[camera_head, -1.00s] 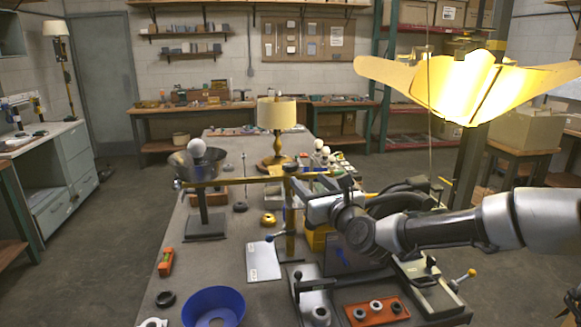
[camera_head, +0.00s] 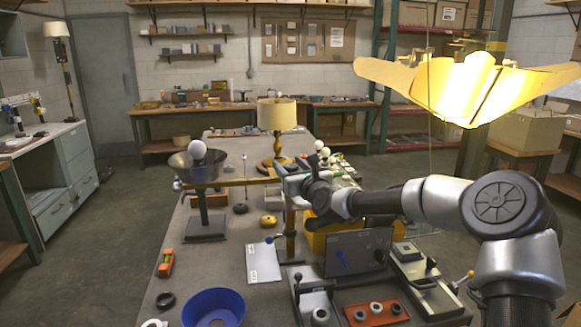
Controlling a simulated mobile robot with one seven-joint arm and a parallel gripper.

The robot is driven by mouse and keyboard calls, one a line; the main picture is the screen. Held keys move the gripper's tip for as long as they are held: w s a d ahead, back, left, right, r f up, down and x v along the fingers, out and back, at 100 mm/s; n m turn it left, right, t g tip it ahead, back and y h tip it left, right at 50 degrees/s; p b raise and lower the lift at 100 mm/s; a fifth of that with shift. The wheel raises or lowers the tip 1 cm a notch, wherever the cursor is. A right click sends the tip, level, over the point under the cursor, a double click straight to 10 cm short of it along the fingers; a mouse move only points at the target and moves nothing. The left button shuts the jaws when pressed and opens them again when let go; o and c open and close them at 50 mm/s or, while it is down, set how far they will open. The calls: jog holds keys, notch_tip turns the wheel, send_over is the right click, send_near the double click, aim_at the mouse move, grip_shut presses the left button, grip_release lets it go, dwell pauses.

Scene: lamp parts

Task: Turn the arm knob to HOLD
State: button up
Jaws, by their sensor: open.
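A brass post (camera_head: 290,220) stands on the bench with a horizontal brass arm (camera_head: 235,182) reaching left from its top. The arm's left end is by a metal bowl-shaped shade with a white bulb (camera_head: 197,150). A small dark ball-ended lever (camera_head: 270,239) sticks out left of the post, lower down. My gripper (camera_head: 287,181) is at the top of the post, where the arm meets it, and covers that joint. The jaws are open, but they are small here. I cannot make out the arm knob or a HOLD mark, nor tell whether the jaws touch anything.
A lit table lamp (camera_head: 276,116) stands behind the post. A large glowing shade (camera_head: 470,88) hangs at upper right.

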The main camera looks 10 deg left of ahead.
jog(key=c, duration=1.1)
